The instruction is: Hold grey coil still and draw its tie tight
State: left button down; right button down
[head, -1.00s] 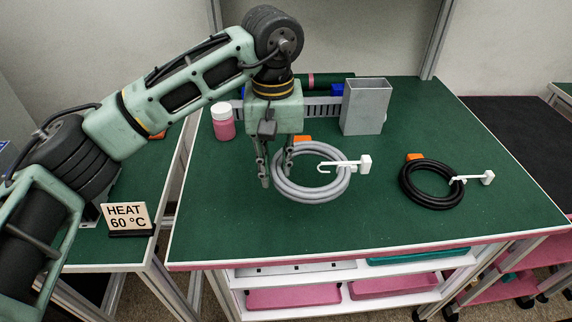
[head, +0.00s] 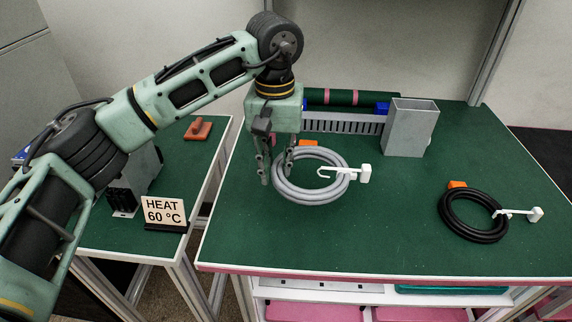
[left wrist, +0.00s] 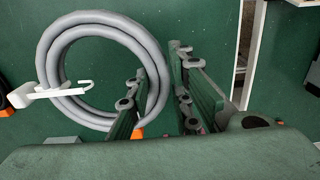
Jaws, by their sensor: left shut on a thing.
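The grey coil (head: 312,197) lies on the green table, with a white tie (head: 343,173) at its right side. The tie has a hooked end inside the ring and a square block outside it. My left gripper (head: 277,180) points down at the coil's left side, shut on its strands. In the left wrist view, the gripper (left wrist: 157,105) has one finger inside the ring and one outside the coil (left wrist: 100,22); the tie (left wrist: 45,93) is on the far side from the fingers. My right gripper is not in view.
A black coil (head: 450,222) with its own white tie (head: 520,213) lies to the right. A grey open box (head: 408,130) and a slotted grey rail (head: 345,123) stand behind. A HEAT 60 °C sign (head: 164,212) is on the left table. The front middle of the green table is clear.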

pick_arm(q)
jog(key=shift+w+a+f, duration=0.15)
jog(key=shift+w+a, duration=0.1)
jog(key=shift+a, duration=0.35)
jog(key=shift+f, duration=0.1)
